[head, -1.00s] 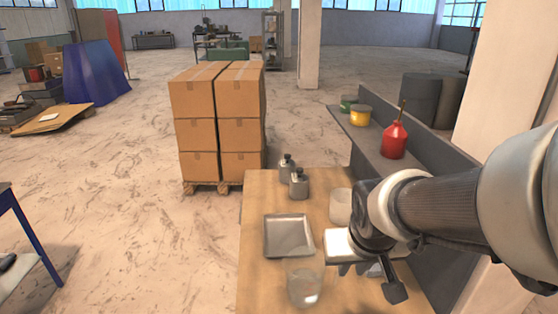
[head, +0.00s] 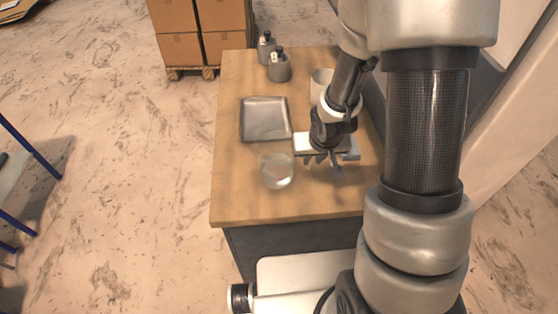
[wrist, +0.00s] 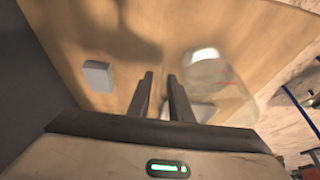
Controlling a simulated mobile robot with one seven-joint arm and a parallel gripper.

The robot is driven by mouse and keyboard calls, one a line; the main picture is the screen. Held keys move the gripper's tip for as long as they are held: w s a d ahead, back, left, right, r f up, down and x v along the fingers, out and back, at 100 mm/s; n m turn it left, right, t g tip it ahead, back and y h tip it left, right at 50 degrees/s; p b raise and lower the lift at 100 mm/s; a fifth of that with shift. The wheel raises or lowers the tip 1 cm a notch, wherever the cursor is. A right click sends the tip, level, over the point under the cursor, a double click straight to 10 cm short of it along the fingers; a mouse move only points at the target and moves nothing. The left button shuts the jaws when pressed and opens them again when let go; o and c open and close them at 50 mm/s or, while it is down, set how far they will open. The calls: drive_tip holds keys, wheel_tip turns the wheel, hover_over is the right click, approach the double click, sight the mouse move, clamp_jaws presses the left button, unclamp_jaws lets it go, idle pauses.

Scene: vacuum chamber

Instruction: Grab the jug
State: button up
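A clear, see-through vessel, which looks like the jug (head: 277,171), stands on the wooden table near its front edge in the head view. In the wrist view the clear jug (wrist: 215,82) is right of the fingers, with a faint red mark on its side. My gripper (head: 323,163) is to the right of the jug in the head view, over the table and apart from it. In the wrist view my gripper (wrist: 160,77) has its two fingers apart, with bare table showing between them. A whitish container (head: 321,84) behind my arm is partly hidden.
A metal tray (head: 265,119) lies behind the jug. Two grey bottles (head: 278,67) stand at the table's back. A small grey block (wrist: 98,76) lies left of my fingers in the wrist view. Stacked cartons (head: 200,30) are beyond the table.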

sight(308, 167)
drive_tip(key=shift+w+p+x, duration=0.15)
drive_tip(key=shift+w+x, duration=0.05)
drive_tip(key=shift+x, duration=1.35)
drive_tip(key=shift+w+p+x, duration=0.15)
drive_tip(key=shift+w+x, duration=0.05)
drive_tip(key=shift+x, duration=1.4)
drive_tip(key=shift+a+r, duration=0.1)
drive_tip(key=shift+r, duration=0.05)
clamp_jaws()
drive_tip(key=shift+s, duration=0.1)
drive_tip(key=shift+s, duration=0.1)
